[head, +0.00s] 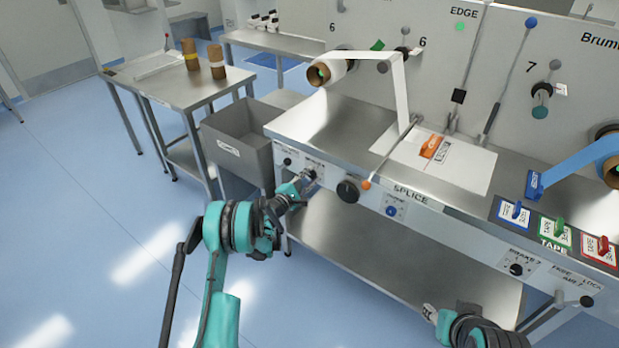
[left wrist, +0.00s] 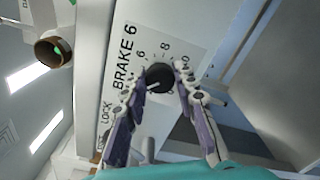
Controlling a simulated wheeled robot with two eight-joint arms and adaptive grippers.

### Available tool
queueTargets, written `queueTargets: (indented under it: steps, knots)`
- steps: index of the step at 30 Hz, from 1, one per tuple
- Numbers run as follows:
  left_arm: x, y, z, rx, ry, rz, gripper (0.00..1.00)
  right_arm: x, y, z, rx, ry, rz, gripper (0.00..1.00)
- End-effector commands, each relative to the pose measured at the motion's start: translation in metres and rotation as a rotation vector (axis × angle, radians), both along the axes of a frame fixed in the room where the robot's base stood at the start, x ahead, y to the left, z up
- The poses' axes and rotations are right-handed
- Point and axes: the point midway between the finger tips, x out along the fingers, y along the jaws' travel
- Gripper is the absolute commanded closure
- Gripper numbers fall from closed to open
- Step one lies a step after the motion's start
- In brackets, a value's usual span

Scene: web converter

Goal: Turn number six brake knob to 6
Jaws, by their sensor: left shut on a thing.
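The brake 6 knob (left wrist: 158,77) is a round black knob on a white panel labelled BRAKE 6 (left wrist: 124,62), with numbers around it. A short white mark shows on the knob, toward its lower left in the left wrist view; which number it points at I cannot tell for sure. My left gripper (left wrist: 161,74) has its two fingers on either side of the knob and is shut on it. In the head view my left gripper (head: 306,179) reaches the bench front and largely hides the knob. My right gripper (head: 432,313) shows only partly at the bottom right.
A large black knob (head: 348,191) and an orange-tipped lever (head: 366,184) stand right of my left gripper. A grey bin (head: 238,145) is close on its left. The bench top (head: 335,120) is above, a lower shelf (head: 400,250) below. Floor at left is clear.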

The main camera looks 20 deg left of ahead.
Motion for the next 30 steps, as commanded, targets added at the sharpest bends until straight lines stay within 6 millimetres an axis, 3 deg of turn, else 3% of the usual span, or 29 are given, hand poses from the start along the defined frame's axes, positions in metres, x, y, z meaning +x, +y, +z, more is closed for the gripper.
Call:
queueTargets:
  steps: [30]
  knots:
    - [-0.0005,-0.0008,-0.0021,0.898,-0.326,-0.002,1.0,0.0,0.0,-0.0001,0.0,0.0,0.0,0.6]
